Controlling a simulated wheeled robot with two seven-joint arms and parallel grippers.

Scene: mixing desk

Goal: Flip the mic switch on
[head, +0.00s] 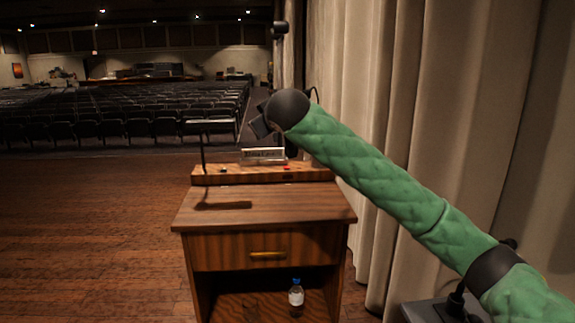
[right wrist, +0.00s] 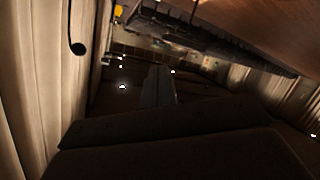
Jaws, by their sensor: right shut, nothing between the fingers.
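The wooden desk (head: 262,205) stands in the middle of the head view. On its raised back ledge (head: 310,174) are a small red piece (head: 287,168) and a small dark piece (head: 222,170); I cannot tell which is the mic switch, or its position. My right arm reaches in from the right, and my right gripper (head: 260,127) is above the ledge, partly hidden by the wrist. In the right wrist view my right gripper (right wrist: 158,88) is shut and empty. A dark mic-like head on a thin stem (right wrist: 77,48) shows at upper left there. My left gripper is out of view.
A nameplate (head: 263,155) and a thin lamp-like stand (head: 204,150) are on the ledge. The desk's lower shelf holds a water bottle (head: 296,293). A beige curtain (head: 385,90) hangs close on the right. The wooden floor (head: 90,230) at left is clear.

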